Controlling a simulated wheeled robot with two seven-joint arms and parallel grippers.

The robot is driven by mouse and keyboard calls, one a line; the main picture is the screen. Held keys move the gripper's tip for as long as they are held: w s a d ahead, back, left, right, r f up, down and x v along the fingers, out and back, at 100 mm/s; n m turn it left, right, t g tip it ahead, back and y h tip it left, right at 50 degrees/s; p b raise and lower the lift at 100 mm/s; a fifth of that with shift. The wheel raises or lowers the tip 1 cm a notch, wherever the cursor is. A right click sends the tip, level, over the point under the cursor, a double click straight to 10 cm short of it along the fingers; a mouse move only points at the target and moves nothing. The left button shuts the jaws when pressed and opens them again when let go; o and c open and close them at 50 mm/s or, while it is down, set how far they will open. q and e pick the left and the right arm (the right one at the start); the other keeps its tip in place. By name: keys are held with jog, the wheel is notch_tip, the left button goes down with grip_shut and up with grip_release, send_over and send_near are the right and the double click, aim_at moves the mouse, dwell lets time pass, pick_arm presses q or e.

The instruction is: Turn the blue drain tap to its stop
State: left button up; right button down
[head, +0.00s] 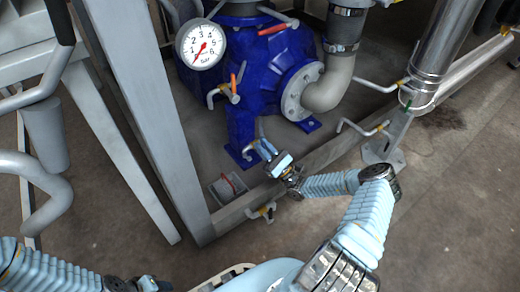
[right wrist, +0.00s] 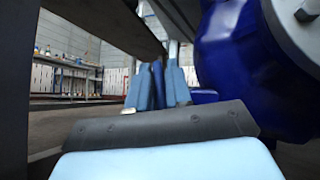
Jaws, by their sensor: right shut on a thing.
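My right gripper (head: 260,146) reaches low at the front foot of the big blue pump body (head: 255,75). In the right wrist view its two light-blue fingers (right wrist: 158,88) are shut on a narrow dark-blue upright piece (right wrist: 158,80), which looks like the handle of the blue drain tap. In the head view the gripper mostly hides that handle, and a small bent pipe (head: 247,150) shows just beside the fingertips. How far the tap is turned cannot be told. Of my left arm, only the forearm and wrist (head: 145,284) show at the bottom left edge; its fingers are hidden.
A round pressure gauge (head: 202,45) and an orange-tipped lever (head: 236,88) sit above on the pump. A grey frame beam (head: 300,168) runs below my right forearm. A steel post (head: 140,150) stands left. A small tray (head: 228,187) lies near its foot.

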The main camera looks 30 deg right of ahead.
jog(key=shift+d+m+t+h, duration=0.35)
jog(key=shift+m+t+h, duration=0.2)
jog(key=shift+m+h, duration=0.6)
jog(key=shift+d+m+t+h, duration=0.3)
jog(key=shift+m+t+h, duration=0.25)
jog(key=shift+m+h, duration=0.55)
jog(key=shift+d+m+h, duration=0.1)
jog(key=shift+m+h, duration=0.15)
jog(key=shift+m, duration=0.2)
jog(key=c, duration=1.1)
grip_release()
jog(key=shift+c, duration=0.2)
jog(key=v, duration=1.3)
jog(key=shift+s+f, duration=0.2)
jog(key=shift+f, duration=0.15)
